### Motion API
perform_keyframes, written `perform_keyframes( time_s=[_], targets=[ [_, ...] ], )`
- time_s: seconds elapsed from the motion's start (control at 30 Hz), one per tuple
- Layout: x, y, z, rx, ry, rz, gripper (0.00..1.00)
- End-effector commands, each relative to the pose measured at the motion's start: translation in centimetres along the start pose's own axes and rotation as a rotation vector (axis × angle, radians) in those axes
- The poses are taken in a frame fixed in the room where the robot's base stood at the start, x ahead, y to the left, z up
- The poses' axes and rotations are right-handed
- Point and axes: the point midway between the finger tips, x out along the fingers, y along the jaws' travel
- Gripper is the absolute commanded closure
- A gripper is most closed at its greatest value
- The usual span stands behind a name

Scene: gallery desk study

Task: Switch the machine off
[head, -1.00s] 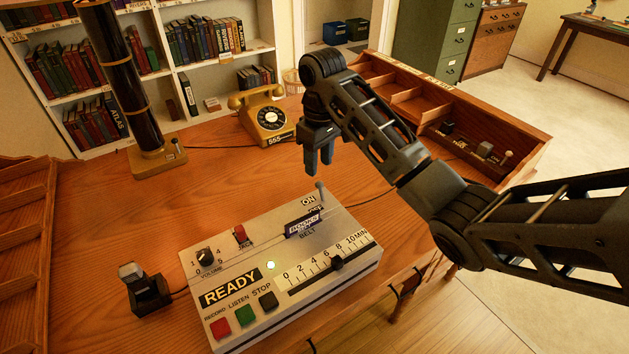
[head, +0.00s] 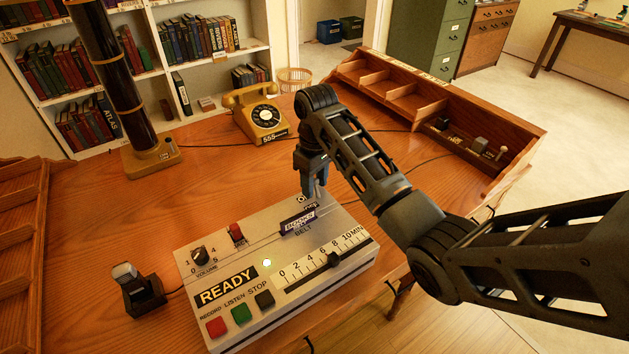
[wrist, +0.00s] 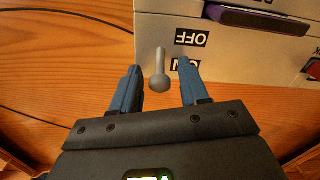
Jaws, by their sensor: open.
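The machine (head: 290,252) is a pale box on the desk with a lit lamp (head: 267,263) beside a READY sign. A grey lever with a ball end (wrist: 159,72) stands at its far right corner, beside the OFF label (wrist: 191,37) and the ON label (wrist: 185,65). In the wrist view the ball end lies toward the ON side. My gripper (head: 314,192) is open above this corner; the wrist view shows its blue fingers (wrist: 160,82) on either side of the lever, with gaps. In the head view the fingers hide the lever and part of the labels.
A yellow telephone (head: 262,116), a tall black cylinder (head: 110,80) and a small black device (head: 141,293) stand on the desk. A wooden tray (head: 520,135) lines the right edge.

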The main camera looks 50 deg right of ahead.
Motion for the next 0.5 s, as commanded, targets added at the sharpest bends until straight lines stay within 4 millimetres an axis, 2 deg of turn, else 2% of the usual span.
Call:
perform_keyframes(
  time_s=[0.17,0.5],
  targets=[
    [0.01,0.00,0.00,0.000,0.000,0.000,0.57],
    [-0.02,0.00,-0.01,0.000,0.000,0.000,0.90]
  ],
)
